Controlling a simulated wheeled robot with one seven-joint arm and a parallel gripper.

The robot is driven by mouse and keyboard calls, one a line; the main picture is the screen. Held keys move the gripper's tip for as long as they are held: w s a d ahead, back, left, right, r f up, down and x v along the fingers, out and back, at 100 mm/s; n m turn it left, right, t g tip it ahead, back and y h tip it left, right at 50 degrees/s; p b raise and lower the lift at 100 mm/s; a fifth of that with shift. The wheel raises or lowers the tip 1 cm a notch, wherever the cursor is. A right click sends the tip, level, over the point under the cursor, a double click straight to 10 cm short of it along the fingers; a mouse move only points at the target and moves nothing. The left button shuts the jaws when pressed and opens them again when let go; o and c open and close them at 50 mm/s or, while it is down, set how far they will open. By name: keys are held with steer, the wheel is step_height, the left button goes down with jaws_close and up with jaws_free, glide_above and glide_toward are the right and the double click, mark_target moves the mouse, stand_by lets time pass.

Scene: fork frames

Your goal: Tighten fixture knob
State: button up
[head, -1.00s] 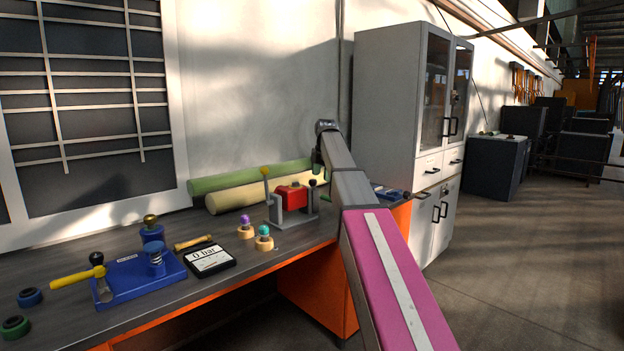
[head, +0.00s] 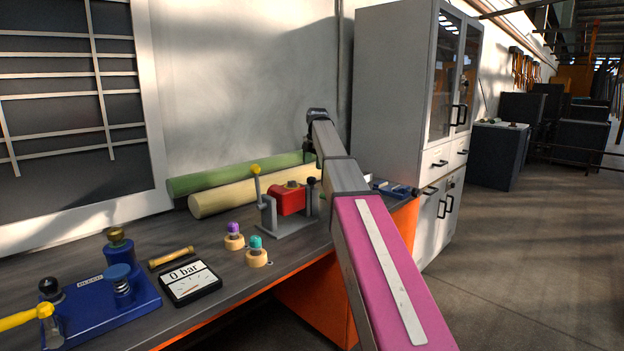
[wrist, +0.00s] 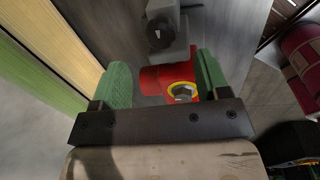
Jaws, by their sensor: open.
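The grey fixture (head: 285,226) stands on the bench left of my arm. It holds a red block (head: 290,202) and has a yellow-topped lever on its left and a black knob (head: 311,181) on its right. In the wrist view, my gripper (wrist: 162,72) is open, its green fingers apart. The red block (wrist: 153,79) shows between the fingers, with a yellow ring (wrist: 182,92) around a hex-shaped metal part. A grey fixture part with a dark round end (wrist: 160,32) lies beyond the fingertips. Contact cannot be told.
Two wooden pegs with purple (head: 234,229) and teal (head: 256,242) tops stand left of the fixture. A gauge (head: 189,282) reads 0 bar beside a blue valve unit (head: 110,308). Green and cream rolls (head: 240,192) lie behind. A grey cabinet (head: 392,95) stands at right.

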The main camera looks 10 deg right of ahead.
mark_target(312, 178)
steer(key=f, duration=0.7)
steer(key=shift+w+a+f, duration=0.1)
steer(key=shift+w+a, duration=0.15)
steer(key=shift+w, duration=0.05)
steer(key=c, duration=0.9)
